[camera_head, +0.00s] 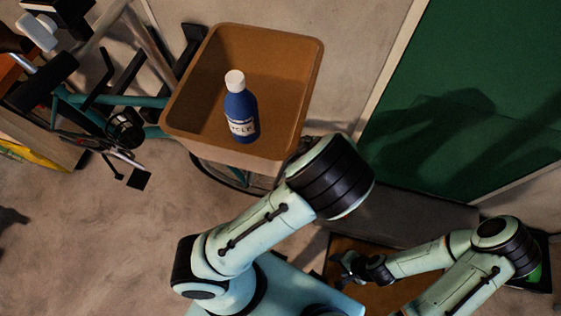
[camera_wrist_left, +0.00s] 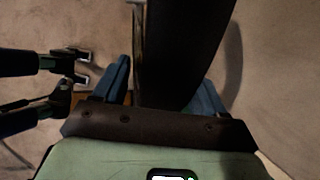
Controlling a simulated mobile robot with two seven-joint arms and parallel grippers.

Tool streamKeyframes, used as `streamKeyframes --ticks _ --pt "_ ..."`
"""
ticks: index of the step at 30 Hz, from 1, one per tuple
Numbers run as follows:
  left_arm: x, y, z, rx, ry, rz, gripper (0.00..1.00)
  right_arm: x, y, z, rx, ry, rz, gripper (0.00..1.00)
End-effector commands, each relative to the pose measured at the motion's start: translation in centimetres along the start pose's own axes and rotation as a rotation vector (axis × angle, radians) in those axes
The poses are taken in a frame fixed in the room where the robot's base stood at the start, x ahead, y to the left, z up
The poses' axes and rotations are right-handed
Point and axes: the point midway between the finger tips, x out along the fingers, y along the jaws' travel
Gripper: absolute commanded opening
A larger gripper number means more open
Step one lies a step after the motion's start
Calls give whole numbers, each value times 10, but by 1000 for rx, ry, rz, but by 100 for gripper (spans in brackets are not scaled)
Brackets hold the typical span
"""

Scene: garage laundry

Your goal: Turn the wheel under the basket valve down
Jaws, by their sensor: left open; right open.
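A brown basket (camera_head: 306,70) stands by the wall in the head view, with a blue bottle (camera_head: 240,112) with a white cap inside. A dark curved rim, probably the wheel (camera_head: 228,176), shows only partly below the basket. No separate valve can be made out. My left gripper (camera_wrist_left: 165,74) is open in the left wrist view, its blue fingers on either side of a broad dark band that may be the wheel; contact cannot be told. In the head view my left arm hides that gripper. My right gripper (camera_head: 352,268) is open and empty, low and right of the basket.
A teal bicycle (camera_head: 95,100) leans left of the basket. A green panel (camera_head: 470,100) with a pale frame is at the right. A brown mat (camera_head: 345,246) lies beneath my right gripper. Bare floor (camera_head: 90,240) is clear at lower left.

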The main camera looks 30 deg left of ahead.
Motion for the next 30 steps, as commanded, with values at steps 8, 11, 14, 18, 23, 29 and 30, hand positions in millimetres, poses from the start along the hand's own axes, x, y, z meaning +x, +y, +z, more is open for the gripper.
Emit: streamKeyframes --ticks 8,11,14,18,23,29,30 --pt "42 1 0 -2 -1 3 71 8 4 5 2 -7 2 59" --pt "48 1 0 -1 -1 2 71 8 5 5 2 -7 2 59" --pt "50 1 0 0 0 2 71 8 5 5 2 -7 2 59" --pt "50 1 0 -1 0 1 71 8 5 5 2 -7 2 59" --pt "49 1 0 -1 0 1 39 8 4 5 2 -7 2 59" --pt "49 1 0 -1 -1 1 0 8 4 5 2 -7 2 59" --pt "49 1 -1 0 -3 1 0 8 4 5 2 -7 2 59"
